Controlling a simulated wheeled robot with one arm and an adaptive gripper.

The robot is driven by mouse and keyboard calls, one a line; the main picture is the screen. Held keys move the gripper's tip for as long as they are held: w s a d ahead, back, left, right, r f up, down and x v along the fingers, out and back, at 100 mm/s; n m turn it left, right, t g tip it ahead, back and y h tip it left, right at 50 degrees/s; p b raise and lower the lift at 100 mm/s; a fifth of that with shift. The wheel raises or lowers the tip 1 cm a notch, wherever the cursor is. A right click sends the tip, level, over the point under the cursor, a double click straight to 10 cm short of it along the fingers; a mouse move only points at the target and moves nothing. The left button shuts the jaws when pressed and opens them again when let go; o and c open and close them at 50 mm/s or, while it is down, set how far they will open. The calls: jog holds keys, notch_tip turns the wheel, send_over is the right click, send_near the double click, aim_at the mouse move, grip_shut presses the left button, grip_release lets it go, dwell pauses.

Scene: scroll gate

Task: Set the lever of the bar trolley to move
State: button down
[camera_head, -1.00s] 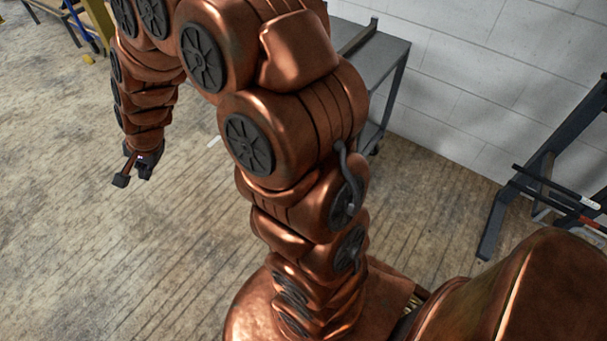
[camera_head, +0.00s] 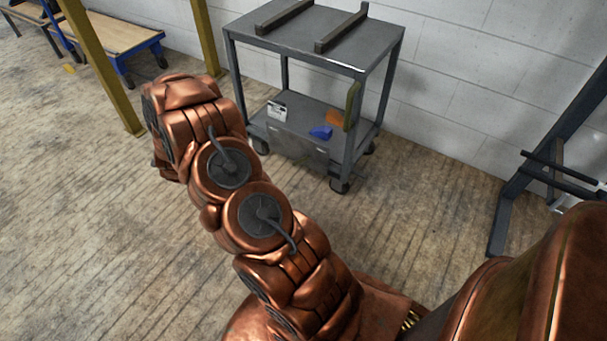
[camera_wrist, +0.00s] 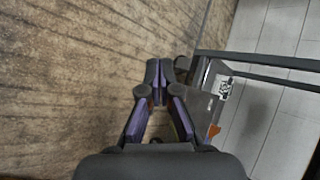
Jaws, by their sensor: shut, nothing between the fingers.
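The bar trolley (camera_head: 290,45) is a grey metal cart by the wall in the head view, with two dark bars across its top. A narrow olive-green upright piece (camera_head: 352,106) is at its right front post; I cannot tell for sure whether it is the lever, or its setting. The trolley also shows turned sideways at the right of the wrist view (camera_wrist: 203,103). My gripper (camera_wrist: 153,68) is shut and empty in the wrist view, pointing past the trolley's lower part with floor beyond to the left. In the head view my arm hides it.
The lower shelf carries a blue piece (camera_head: 321,132), an orange piece (camera_head: 336,118) and a white label (camera_head: 277,110). A yellow post (camera_head: 103,70) and a blue-framed wooden cart (camera_head: 120,38) stand at left. A dark frame (camera_head: 545,150) stands at right. The floor before the trolley is clear.

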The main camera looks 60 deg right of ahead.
jog(key=s+d+f+m+h+b, duration=0.3)
jog(key=s+d+f+m+b, duration=0.1)
jog(key=d+f, duration=0.6)
jog(key=m+g+h+b, duration=0.3)
jog(key=m+h+b, duration=0.5)
jog(key=h+b, duration=0.3)
send_near(301, 161)
jog(key=s+f, duration=0.4)
jog(key=s, duration=0.2)
jog(key=b+x, duration=0.2)
jog(key=x, duration=0.7)
jog(key=shift+w+d+r, duration=0.15)
jog(key=shift+w+r, duration=0.05)
jog(key=shift+w, duration=0.05)
jog(key=shift+w+r+b, duration=0.45)
jog(key=shift+w+r, duration=0.75)
jog(key=shift+w, duration=0.15)
jog(key=shift+w, duration=0.1)
